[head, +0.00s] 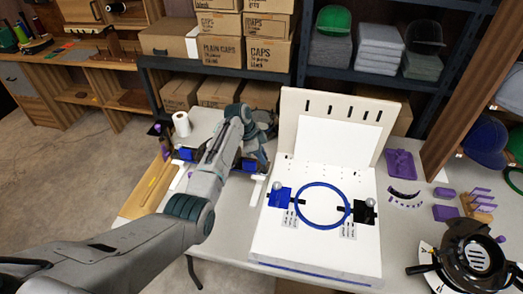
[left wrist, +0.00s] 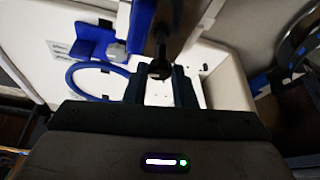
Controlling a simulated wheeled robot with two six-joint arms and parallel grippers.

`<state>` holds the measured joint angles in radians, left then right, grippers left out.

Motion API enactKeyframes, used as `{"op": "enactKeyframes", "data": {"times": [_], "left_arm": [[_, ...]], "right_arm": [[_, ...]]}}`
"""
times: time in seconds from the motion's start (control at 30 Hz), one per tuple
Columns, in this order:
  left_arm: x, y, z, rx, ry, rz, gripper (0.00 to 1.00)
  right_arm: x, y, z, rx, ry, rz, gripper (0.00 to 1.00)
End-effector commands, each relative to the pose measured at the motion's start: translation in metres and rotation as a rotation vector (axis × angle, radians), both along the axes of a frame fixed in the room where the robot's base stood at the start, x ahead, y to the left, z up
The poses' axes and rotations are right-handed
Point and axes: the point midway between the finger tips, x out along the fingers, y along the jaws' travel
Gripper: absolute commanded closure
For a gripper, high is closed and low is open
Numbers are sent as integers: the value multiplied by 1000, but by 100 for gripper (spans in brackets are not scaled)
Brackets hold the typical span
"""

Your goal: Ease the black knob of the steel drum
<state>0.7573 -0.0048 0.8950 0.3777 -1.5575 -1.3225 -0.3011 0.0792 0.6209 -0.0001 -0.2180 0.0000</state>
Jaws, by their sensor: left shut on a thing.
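My left gripper (left wrist: 160,82) is shut on a dark, round-ended thing, apparently the black knob (left wrist: 158,70), which shows between its two black fingers in the left wrist view. A dark shaft runs up from the knob. In the head view my left arm reaches from the lower left to the table beside the white board fixture, and its own links hide the fingertips and the knob. I cannot make out the steel drum clearly. My right gripper is not in view.
The white fixture (head: 270,245) carries a blue ring (head: 297,219) with blue and black clamps. A paper roll (head: 181,124) stands behind my arm. A black round device (head: 476,254) and purple pieces (head: 400,163) lie on the right. Boxes fill the shelves behind.

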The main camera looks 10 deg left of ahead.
Motion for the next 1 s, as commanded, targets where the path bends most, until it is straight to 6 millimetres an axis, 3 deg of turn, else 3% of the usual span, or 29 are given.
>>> {"op": "enactKeyframes", "data": {"times": [0.03,0.4,1.0], "left_arm": [[-1,0,6,0,1,41,99],[-4,-2,6,-1,0,394,99],[-7,-7,4,-1,-1,950,99]], "right_arm": [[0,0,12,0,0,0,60],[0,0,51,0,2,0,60],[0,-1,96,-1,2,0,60]]}}
